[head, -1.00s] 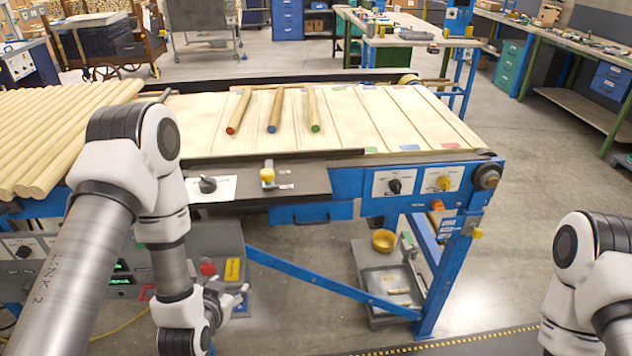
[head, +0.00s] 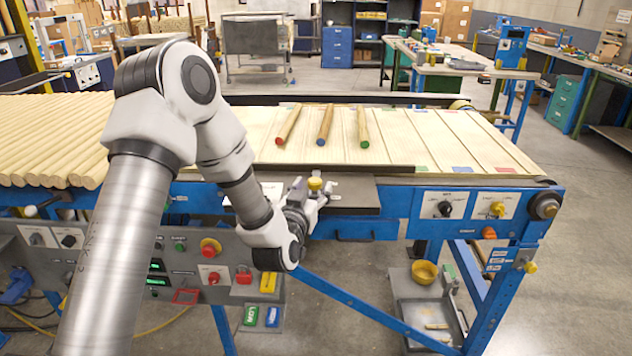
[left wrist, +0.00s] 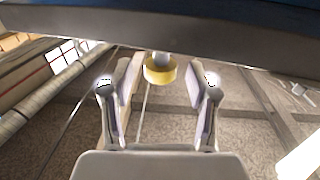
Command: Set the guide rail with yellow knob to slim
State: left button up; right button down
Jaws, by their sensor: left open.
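The yellow knob (head: 315,184) sits on a dark plate (head: 352,194) at the front edge of the slatted wood table. My left gripper (head: 311,192) is at the knob, its fingers open and pointing toward it. In the left wrist view the yellow knob (left wrist: 160,70) shows between the two open fingertips (left wrist: 159,84), with a gap on each side. The small labels beside the knob are partly covered by the gripper and cannot be read. My right gripper is not in view.
Three dowels with red, blue and green ends (head: 325,126) lie on the table. A panel with a black knob (head: 445,208) and another yellow knob (head: 497,208) is to the right. A control box with a red button (head: 213,278) and several other controls is below my left arm.

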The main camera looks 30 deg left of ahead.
pick_arm(q)
jog(key=shift+x, duration=1.1)
grip_shut()
jog(key=w+a, duration=0.2)
jog(key=w, duration=0.1)
jog(key=shift+w+a+f, duration=0.1)
jog(key=shift+w+a, duration=0.05)
jog(key=shift+w, duration=0.1)
grip_release()
jog(key=v, duration=1.2)
